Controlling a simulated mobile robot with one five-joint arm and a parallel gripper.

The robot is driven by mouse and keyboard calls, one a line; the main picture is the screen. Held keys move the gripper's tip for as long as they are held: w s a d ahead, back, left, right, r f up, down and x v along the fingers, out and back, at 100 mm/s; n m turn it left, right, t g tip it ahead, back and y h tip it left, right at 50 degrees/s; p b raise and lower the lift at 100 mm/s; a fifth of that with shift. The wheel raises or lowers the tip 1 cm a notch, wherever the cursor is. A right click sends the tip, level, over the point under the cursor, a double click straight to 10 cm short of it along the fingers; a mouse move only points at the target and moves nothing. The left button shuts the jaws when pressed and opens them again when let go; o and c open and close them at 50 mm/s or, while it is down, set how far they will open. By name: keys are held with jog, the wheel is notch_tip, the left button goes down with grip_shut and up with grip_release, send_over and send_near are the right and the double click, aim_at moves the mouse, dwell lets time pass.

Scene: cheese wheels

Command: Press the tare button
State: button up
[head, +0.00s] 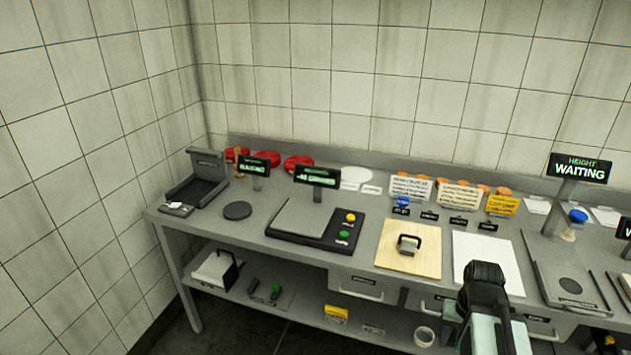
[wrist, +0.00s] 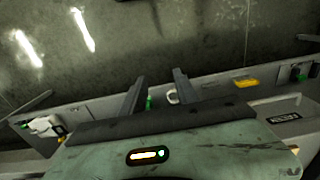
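A low scale (head: 305,219) with a grey plate and black base stands on the bench, left of the middle in the head view. A yellow button (head: 351,217) and a green button (head: 344,235) sit on its right side. Their labels are too small to read, so I cannot tell which is tare. A dark display (head: 317,176) with green text stands behind the plate. My gripper (wrist: 159,76) is open and empty in the wrist view, its two fingers apart. In the head view my arm is at the lower right, well right of the buttons, and the fingertips are not clear.
A wooden board (head: 404,262) with a black-handled block (head: 408,244) lies right of the scale. A white sheet (head: 485,255) lies beyond it, near my arm. A dark round disc (head: 237,210) lies left of the scale. Red wheels (head: 298,162) and small signs stand behind.

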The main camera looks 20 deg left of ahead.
grip_shut()
dwell(1.9)
